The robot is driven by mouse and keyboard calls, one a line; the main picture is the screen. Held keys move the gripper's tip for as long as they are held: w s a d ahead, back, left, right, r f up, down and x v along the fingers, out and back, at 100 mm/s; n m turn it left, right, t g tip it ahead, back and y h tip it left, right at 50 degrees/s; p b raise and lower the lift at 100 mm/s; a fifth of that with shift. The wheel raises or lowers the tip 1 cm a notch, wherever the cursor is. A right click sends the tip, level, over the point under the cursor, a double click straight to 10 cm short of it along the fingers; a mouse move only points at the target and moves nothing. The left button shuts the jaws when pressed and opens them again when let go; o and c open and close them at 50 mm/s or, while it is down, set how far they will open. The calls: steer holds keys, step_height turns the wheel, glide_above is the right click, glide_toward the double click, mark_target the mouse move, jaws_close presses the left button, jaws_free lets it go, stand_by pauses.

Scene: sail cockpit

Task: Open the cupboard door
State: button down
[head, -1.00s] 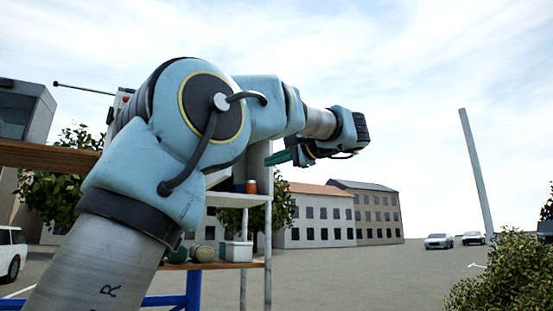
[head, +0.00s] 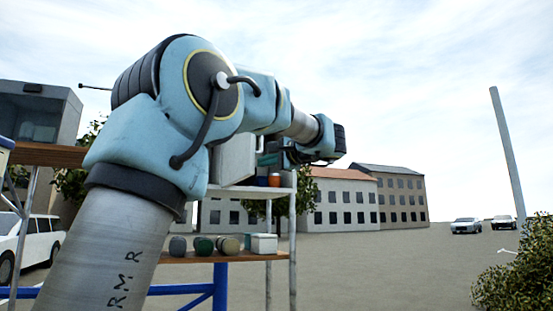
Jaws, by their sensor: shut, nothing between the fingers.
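A pale grey, box-like cupboard (head: 234,160) stands on the upper level of a shelf rack, behind my arm. My arm hides much of it, and I cannot make out a door edge, a handle or whether the door is open. My gripper (head: 267,160) is at the end of the raised arm, at the right side of the cupboard in the picture.
The shelf rack (head: 292,225) has metal posts. Its lower board (head: 222,258) carries several jars and a white box (head: 264,243). An orange jar (head: 274,180) stands above. A wooden board (head: 48,154) is at left, a bush (head: 520,275) at right. Open paving (head: 390,265) lies right.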

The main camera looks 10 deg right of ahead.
steer(key=shift+a, duration=0.25)
steer(key=shift+s, duration=0.1)
